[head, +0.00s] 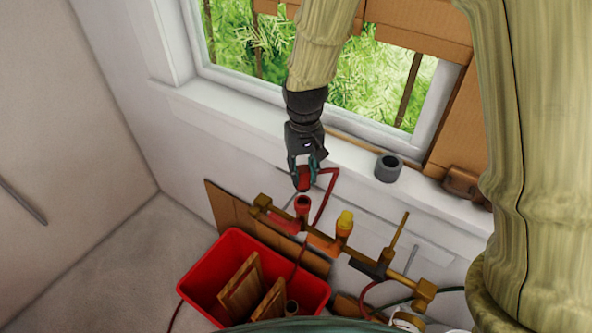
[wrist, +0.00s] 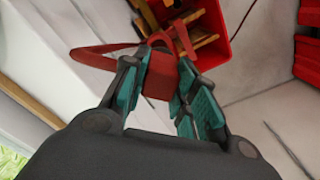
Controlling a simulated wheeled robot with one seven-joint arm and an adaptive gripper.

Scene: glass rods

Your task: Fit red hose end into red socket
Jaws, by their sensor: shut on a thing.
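My gripper (head: 303,172) is shut on the red hose end (head: 304,180), which hangs just above the red socket (head: 302,204), with a small gap between them in the head view. The red socket is an upright red cup on the left part of a brass pipe. The red hose (head: 327,195) loops out to the right of my gripper and runs down. In the wrist view the red hose end (wrist: 161,82) sits between the teal finger pads of my gripper (wrist: 160,92). The hose end covers most of what lies below it there, and I cannot make out the socket's opening.
An orange socket with a yellow plug (head: 344,222) stands right of the red one on the brass pipe (head: 322,241). A red bin (head: 208,265) with wooden pieces is below. A grey cup (head: 388,168) sits on the white window sill (head: 236,117).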

